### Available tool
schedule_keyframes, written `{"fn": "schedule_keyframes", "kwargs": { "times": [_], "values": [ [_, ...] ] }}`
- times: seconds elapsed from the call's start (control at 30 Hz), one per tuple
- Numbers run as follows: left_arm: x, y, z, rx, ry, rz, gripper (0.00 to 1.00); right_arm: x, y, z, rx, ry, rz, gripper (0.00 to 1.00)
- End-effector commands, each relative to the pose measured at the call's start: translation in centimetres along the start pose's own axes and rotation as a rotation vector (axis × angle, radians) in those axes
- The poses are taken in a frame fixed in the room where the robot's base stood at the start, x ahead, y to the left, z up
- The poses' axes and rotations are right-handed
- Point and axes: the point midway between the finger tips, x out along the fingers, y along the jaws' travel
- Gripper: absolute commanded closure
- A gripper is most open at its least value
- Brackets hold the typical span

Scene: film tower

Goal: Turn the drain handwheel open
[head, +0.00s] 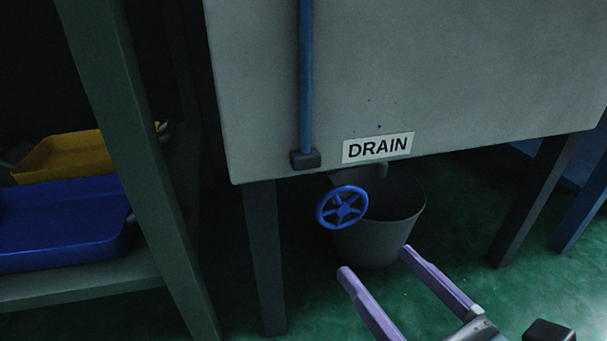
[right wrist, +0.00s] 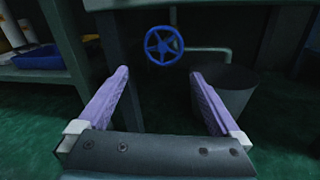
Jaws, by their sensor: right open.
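The drain handwheel (head: 343,208) is a blue spoked wheel below the tank's lower edge, under the white DRAIN label (head: 378,147). It also shows in the right wrist view (right wrist: 163,46), beyond the fingertips and between them, with a pale pipe (right wrist: 210,49) running right from behind it. My right gripper (head: 374,260) is open and empty, with purple fingers. In the head view its fingertips are below and to the right of the wheel, apart from it. It also shows open in the right wrist view (right wrist: 160,72). My left gripper is not in view.
A dark bucket (head: 383,232) stands on the green floor behind the wheel. Tank legs stand left (head: 262,255) and right (head: 530,200). A shelf at left holds a blue tray (head: 62,222) and a yellow tray (head: 62,157). A blue vertical pipe (head: 306,80) runs down the tank (head: 480,70).

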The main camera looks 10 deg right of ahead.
Motion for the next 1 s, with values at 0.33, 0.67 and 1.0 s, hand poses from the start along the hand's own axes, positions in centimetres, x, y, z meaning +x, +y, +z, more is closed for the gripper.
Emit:
{"fn": "schedule_keyframes", "kwargs": {
  "times": [0.33,0.67,1.0],
  "values": [
    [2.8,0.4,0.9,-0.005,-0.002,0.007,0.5,6.6,-0.1,-0.3,0.006,-0.003,-0.002,0.0],
    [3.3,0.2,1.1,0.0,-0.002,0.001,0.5,8.5,-0.1,-0.1,0.006,0.002,-0.003,0.0],
    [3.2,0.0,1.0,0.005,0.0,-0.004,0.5,8.4,-0.1,-0.1,0.006,0.002,-0.003,0.21]
  ]
}}
